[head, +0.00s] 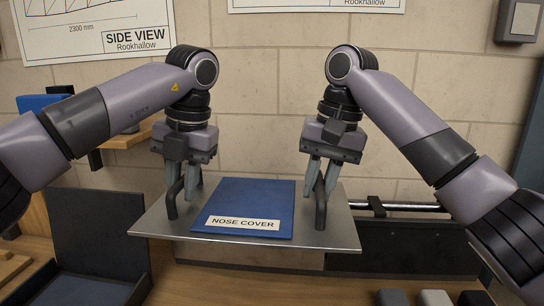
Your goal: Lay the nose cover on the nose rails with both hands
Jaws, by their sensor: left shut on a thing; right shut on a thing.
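The nose cover (262,200) is a flat grey metal plate with a blue panel and a "NOSE COVER" label. It has an upright dark handle near each side edge. My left gripper (184,190) is shut on the left handle, and my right gripper (321,185) is shut on the right handle. The plate looks about level. A tube with black and silver parts (415,207) shows behind its right edge and may be one of the nose rails. The plate hides most of what is under it, so I cannot tell whether it touches the rails.
A dark open box (98,235) stands at the lower left, near wooden pieces (12,265). A dark panel (410,246) is at the right below the tube. Several small grey and dark blocks (434,298) lie at the lower right. A block wall is behind.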

